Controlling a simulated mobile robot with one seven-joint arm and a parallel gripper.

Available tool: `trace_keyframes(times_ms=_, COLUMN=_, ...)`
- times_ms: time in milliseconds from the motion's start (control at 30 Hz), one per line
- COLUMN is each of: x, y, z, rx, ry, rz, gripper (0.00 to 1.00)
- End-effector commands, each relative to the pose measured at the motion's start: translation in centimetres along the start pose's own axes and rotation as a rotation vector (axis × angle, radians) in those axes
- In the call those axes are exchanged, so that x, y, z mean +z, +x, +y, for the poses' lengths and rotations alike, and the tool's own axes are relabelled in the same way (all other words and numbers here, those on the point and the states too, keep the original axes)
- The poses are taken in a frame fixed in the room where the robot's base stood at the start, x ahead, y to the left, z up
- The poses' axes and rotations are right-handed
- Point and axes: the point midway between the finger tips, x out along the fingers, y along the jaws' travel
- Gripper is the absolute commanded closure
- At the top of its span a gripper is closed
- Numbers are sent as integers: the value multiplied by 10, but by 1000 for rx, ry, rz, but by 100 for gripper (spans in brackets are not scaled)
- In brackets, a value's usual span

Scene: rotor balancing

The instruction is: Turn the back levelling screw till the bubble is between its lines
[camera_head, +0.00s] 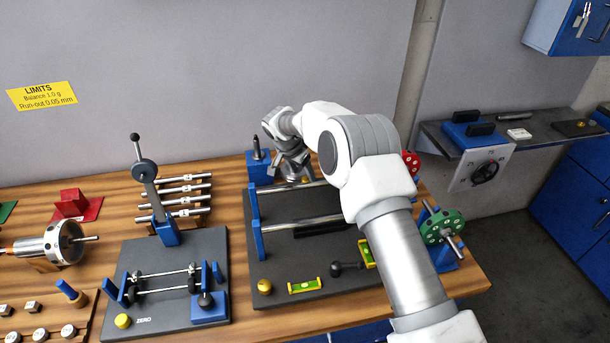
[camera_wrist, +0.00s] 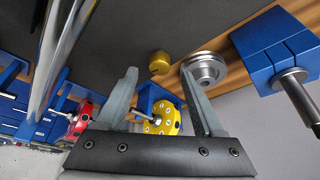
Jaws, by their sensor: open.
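The back levelling screw, a yellow knob (camera_wrist: 159,63), stands at the edge of the dark base plate (camera_head: 290,268) in the wrist view. My gripper (camera_wrist: 160,73) is open, with the knob showing between its fingertips but not visibly gripped. In the head view my gripper (camera_head: 296,172) is over the back of the plate, largely hiding the screw. Another yellow screw (camera_head: 264,287) stands at the plate's front left. One yellow-green bubble level (camera_head: 305,286) lies along the front edge, another (camera_head: 367,254) at the right, partly behind my arm. Their bubbles are too small to read.
A silver stepped disc (camera_wrist: 204,68) stands close by the right finger. A blue block with a metal post (camera_wrist: 285,60) is further right. Steel rails (camera_head: 300,222) cross the plate.

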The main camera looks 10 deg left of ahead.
Motion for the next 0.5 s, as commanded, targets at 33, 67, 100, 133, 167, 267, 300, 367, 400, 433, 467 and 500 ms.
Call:
trace_keyframes(times_ms=33, x=0, y=9, z=1, rx=2, ry=1, rz=-2, gripper=31)
trace_keyframes(times_ms=67, x=0, y=13, z=1, rx=2, ry=2, rz=-2, gripper=31)
trace_keyframes(times_ms=100, x=0, y=18, z=1, rx=2, ry=2, rz=-2, gripper=31)
trace_keyframes(times_ms=133, x=0, y=21, z=0, rx=1, ry=2, rz=-1, gripper=31)
trace_keyframes(times_ms=167, x=0, y=24, z=0, rx=0, ry=1, rz=-1, gripper=31)
trace_keyframes(times_ms=267, x=0, y=31, z=0, rx=0, ry=1, rz=0, gripper=31)
trace_keyframes(times_ms=300, x=0, y=33, z=0, rx=0, ry=1, rz=0, gripper=31)
trace_keyframes(times_ms=367, x=0, y=35, z=0, rx=0, ry=1, rz=0, gripper=31)
trace_keyframes(times_ms=400, x=0, y=36, z=0, rx=0, ry=1, rz=0, gripper=31)
trace_keyframes(times_ms=433, x=0, y=36, z=0, rx=0, ry=1, rz=0, gripper=31)
trace_keyframes(times_ms=467, x=0, y=37, z=0, rx=0, ry=1, rz=0, gripper=31)
trace_keyframes(times_ms=500, x=0, y=37, z=0, rx=0, ry=1, rz=0, gripper=31)
